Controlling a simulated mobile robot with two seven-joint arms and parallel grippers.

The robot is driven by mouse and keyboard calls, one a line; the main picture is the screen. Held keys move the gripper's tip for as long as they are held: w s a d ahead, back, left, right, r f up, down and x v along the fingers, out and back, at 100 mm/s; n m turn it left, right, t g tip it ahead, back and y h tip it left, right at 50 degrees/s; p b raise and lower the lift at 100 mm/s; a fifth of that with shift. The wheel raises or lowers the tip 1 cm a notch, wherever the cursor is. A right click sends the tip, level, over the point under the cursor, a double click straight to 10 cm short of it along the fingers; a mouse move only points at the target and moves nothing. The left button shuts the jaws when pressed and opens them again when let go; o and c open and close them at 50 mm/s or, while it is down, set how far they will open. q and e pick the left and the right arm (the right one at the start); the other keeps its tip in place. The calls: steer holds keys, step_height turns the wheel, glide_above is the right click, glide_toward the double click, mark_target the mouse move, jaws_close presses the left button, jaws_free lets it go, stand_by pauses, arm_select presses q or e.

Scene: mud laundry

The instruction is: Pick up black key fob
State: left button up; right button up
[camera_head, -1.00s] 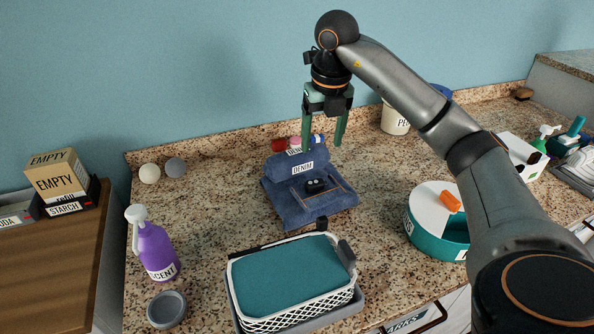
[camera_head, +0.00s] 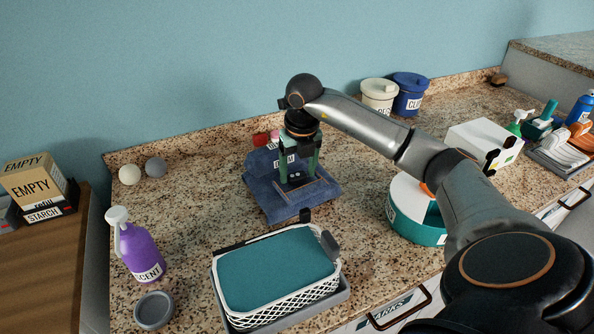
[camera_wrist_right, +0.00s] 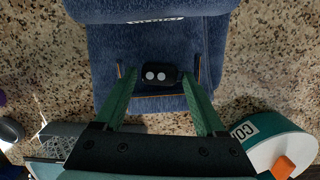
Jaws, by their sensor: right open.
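The black key fob (camera_wrist_right: 158,75) lies on the folded blue denim (camera_wrist_right: 110,58), near an orange-stitched pocket edge. It has two pale round buttons. In the head view the fob (camera_head: 295,177) shows small and dark between the fingers. My right gripper (camera_head: 298,178) is open and points down over the denim (camera_head: 265,200). In the right wrist view its green fingertips (camera_wrist_right: 158,78) stand apart on the left and right of the fob, with a gap on each side. Whether the tips touch the cloth I cannot tell. My left gripper is in neither view.
A white basket with a teal top (camera_head: 275,262) stands in front of the denim. A teal and white round container (camera_head: 418,228) is to the right. Bare granite lies between the denim and bottle.

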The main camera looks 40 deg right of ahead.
steer(key=shift+f, duration=0.2)
steer(key=c, duration=1.1)
steer(key=shift+r, duration=0.1)
